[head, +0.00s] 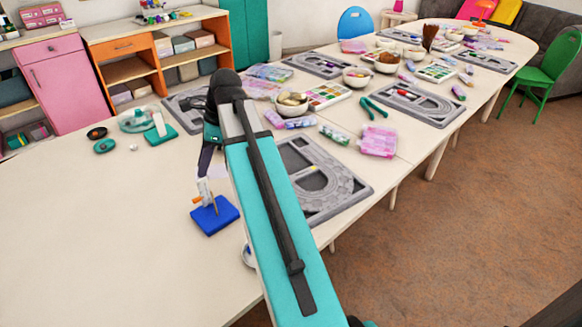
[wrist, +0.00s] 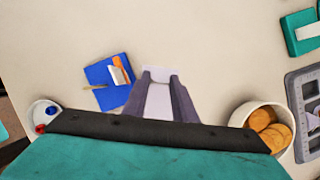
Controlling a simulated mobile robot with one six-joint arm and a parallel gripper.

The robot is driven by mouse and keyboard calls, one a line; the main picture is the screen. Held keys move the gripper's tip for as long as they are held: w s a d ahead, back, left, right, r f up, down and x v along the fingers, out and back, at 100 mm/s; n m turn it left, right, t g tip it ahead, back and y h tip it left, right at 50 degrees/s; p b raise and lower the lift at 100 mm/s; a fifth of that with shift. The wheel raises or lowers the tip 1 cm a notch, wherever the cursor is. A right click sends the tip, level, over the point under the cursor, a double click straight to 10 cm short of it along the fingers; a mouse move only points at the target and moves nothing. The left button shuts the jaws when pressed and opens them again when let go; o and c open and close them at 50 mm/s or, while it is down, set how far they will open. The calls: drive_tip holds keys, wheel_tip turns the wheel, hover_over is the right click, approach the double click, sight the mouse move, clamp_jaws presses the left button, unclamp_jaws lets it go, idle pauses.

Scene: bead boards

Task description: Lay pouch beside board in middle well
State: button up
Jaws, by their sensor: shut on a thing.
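My gripper (head: 206,163) hangs above the table to the left of my teal arm. In the wrist view its fingers (wrist: 159,76) are shut on a pale lilac thing (wrist: 158,71); I cannot tell whether it is a pouch. A pink pouch (head: 378,141) lies flat on the table right of the nearest grey bead board (head: 346,192). That board is partly hidden behind my arm, including some of its wells; its edge shows at the right in the wrist view (wrist: 293,100). Other bead boards (head: 410,103) lie farther back.
A blue pad (head: 224,214) with a small white and orange item on it lies below my gripper. A bowl (wrist: 240,112) of orange-brown discs stands right of the gripper, a small cup (wrist: 36,107) left. The table's left front (head: 90,230) is clear.

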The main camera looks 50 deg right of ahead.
drive_tip(key=s+d+f+m+h+b, duration=0.1)
drive_tip(key=s+d+m+b, duration=0.2)
drive_tip(key=d+m, duration=0.1)
drive_tip(key=s+d+f+m+t+h+b, duration=0.1)
drive_tip(key=s+d+m+h+b, duration=0.1)
drive_tip(key=s+d+m, duration=0.2)
drive_tip(key=s+d+m+t+h+b, duration=0.1)
drive_tip(key=s+d+m+b, duration=0.2)
drive_tip(key=s+d+m, duration=0.1)
drive_tip(key=shift+d+f+m+h+b, duration=0.3)
drive_tip(key=shift+d+f+m+b, duration=0.1)
drive_tip(key=shift+d+m, duration=0.4)
drive_tip(key=shift+s+d+r+m, duration=0.1)
drive_tip(key=shift+s+d+m, duration=0.2)
drive_tip(key=shift+s+d, duration=0.1)
drive_tip(key=shift+w, duration=0.1)
drive_tip(key=shift+w+d+b, duration=0.2)
drive_tip(key=shift+w+d, duration=0.15)
drive_tip(key=shift+d, duration=0.25)
drive_tip(key=shift+w+d+b, duration=0.15)
drive_tip(key=shift+w+d, duration=0.15)
drive_tip(key=shift+d, duration=0.25)
drive_tip(key=shift+p, duration=0.45)
drive_tip(key=shift+w+d+p, duration=0.1)
drive_tip(key=shift+p, duration=0.45)
drive_tip(key=w+d+p, duration=0.1)
drive_tip(key=p, duration=0.6)
drive_tip(key=shift+d+p, duration=0.2)
drive_tip(key=shift+p, duration=0.1)
